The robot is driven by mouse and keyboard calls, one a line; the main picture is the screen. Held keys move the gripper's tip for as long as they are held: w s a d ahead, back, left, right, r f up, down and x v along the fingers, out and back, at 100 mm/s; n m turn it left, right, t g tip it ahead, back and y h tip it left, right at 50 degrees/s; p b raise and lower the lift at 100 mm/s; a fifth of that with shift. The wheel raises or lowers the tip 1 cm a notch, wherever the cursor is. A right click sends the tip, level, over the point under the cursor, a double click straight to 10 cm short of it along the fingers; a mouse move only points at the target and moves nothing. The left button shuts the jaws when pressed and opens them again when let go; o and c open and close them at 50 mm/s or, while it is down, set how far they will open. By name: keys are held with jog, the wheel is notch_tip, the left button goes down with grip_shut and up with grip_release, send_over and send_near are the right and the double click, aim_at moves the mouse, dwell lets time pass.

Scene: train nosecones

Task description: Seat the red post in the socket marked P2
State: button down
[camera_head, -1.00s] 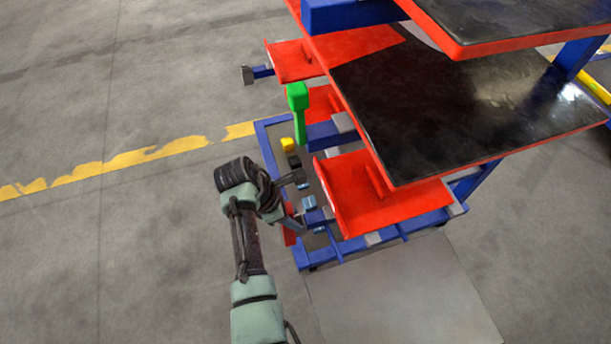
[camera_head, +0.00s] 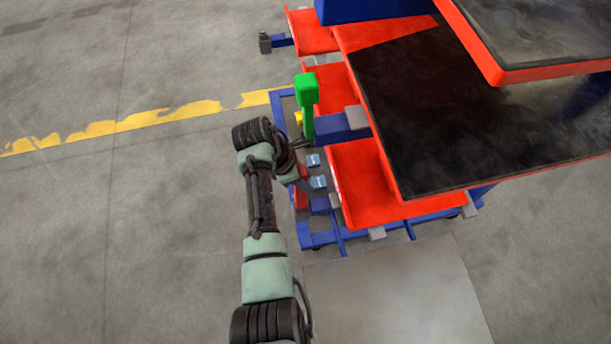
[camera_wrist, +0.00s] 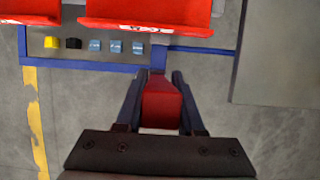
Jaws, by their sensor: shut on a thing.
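The red post (camera_wrist: 162,103) is between the two fingers of my gripper (camera_wrist: 160,100) in the wrist view. My gripper is shut on it. In the head view a red piece (camera_head: 300,198) shows below my wrist, beside the left side of the rack; my arm hides part of it. A blue bar (camera_wrist: 158,58) of the rack lies just beyond the post in the wrist view. I cannot tell whether they touch. I cannot read a P2 mark on any socket. White marks on the red shelf edge (camera_wrist: 130,28) are too small to read.
A green post (camera_head: 307,95) stands upright on the rack's left side. Dark-topped shelves (camera_head: 450,110) overhang at right. Floor at left is clear.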

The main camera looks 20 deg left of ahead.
aim_at(305, 194)
jog(key=shift+w+f+b, duration=0.1)
jog(key=shift+f+b, duration=1.95)
jog(key=shift+f, duration=0.75)
jog(key=shift+p, duration=0.65)
jog(key=shift+f+b, duration=1.1)
jog(key=shift+f, duration=0.5)
jog(key=shift+c, duration=2.2)
grip_release()
